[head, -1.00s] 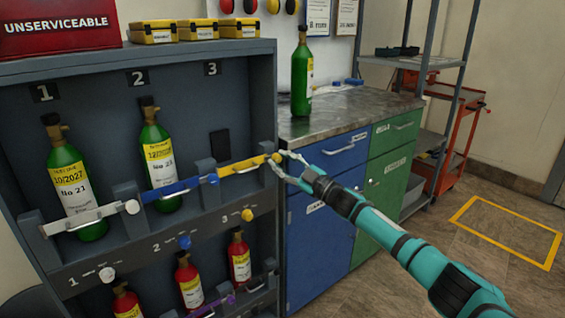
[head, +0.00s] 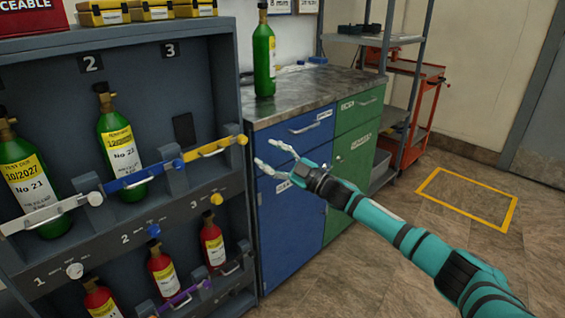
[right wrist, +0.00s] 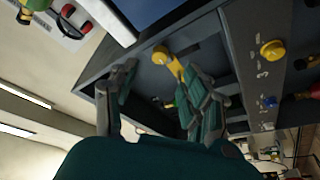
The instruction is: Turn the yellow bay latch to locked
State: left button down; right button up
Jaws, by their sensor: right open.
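The yellow latch bar (head: 210,150) crosses the front of bay 3 on the grey rack, with a round yellow knob (head: 242,139) at its right end. It slopes slightly up to the right in the head view. In the right wrist view the yellow latch end (right wrist: 162,55) shows beyond and between my fingers. My right gripper (head: 266,155) is open and empty, just right of the knob and apart from it, in front of the blue cabinet. A separate yellow round knob (head: 216,198) sits below, beside the number 3. My left gripper is not in view.
Bay 3 holds no bottle; green bottles stand in bay 2 (head: 122,145) and bay 1 (head: 32,180), behind the blue and white bars. Small red bottles (head: 212,240) stand below. A green bottle (head: 264,55) stands on the counter (head: 320,92). Floor to the right is open.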

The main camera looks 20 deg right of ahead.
jog(key=v, duration=0.4)
jog(key=shift+s+d, duration=0.1)
jog(key=shift+s, duration=0.1)
jog(key=shift+f, duration=0.1)
